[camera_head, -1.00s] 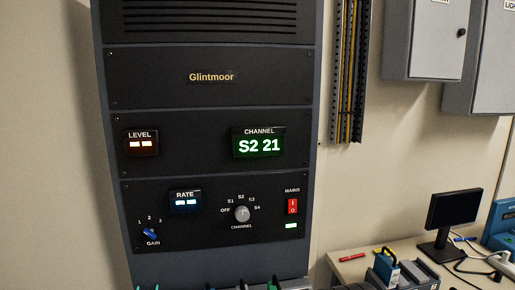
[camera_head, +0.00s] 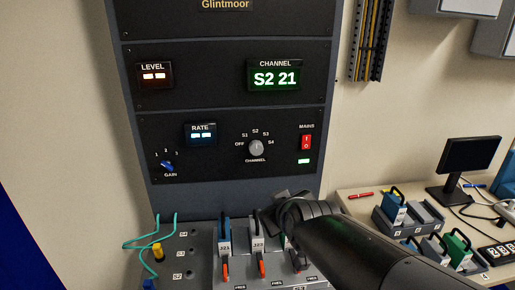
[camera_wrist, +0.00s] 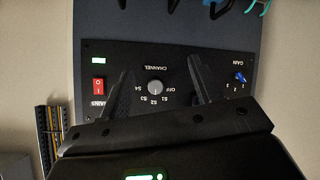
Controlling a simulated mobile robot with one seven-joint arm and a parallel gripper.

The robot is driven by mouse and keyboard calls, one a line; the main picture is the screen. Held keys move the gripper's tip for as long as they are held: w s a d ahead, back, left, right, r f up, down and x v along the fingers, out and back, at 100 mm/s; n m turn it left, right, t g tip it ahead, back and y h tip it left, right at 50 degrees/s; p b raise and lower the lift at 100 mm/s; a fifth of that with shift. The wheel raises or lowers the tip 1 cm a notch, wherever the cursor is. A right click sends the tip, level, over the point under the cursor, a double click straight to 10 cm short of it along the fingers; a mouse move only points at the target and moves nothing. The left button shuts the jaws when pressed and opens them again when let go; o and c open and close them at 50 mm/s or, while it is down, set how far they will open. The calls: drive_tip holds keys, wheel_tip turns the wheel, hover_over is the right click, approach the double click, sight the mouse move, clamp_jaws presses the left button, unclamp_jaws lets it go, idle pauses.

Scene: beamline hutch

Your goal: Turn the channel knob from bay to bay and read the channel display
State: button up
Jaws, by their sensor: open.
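The channel knob (camera_head: 256,148) is a round grey knob on the black lower panel, ringed by the marks OFF, S1, S2, S3 and S4. Its pointer looks turned up toward S2, though it is small. The channel display (camera_head: 275,77) above it reads "S2 21" in green. In the wrist view, the panel is upside down and the knob (camera_wrist: 155,87) shows between the two dark fingers of my gripper (camera_wrist: 159,66). The gripper is open and empty, and no contact with the knob shows. In the head view, my arm reaches in from the lower right, below the knob.
The red mains switch (camera_head: 306,142) is right of the knob; the blue gain knob (camera_head: 168,167) and rate display (camera_head: 201,133) are left. Below stand a blue-handled module (camera_head: 224,232), red-orange levers (camera_head: 262,266) and teal cables (camera_head: 150,243). A bench with a monitor (camera_head: 471,155) is at right.

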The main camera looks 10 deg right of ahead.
sight(257, 150)
drive_tip(key=w+r+n+t, duration=0.1)
drive_tip(key=w+t, duration=0.1)
drive_tip(key=w, duration=0.5)
drive_tip(key=w+a+r+n+t, duration=0.1)
drive_tip(key=w+t, duration=0.1)
drive_tip(key=w, duration=0.5)
drive_tip(key=w+a+r+n+t+h, duration=0.1)
drive_tip(key=w+n+t, duration=0.1)
drive_tip(key=w, duration=0.5)
drive_tip(key=shift+t, duration=0.3)
drive_tip(key=shift+c, duration=0.5)
drive_tip(key=c, duration=0.9)
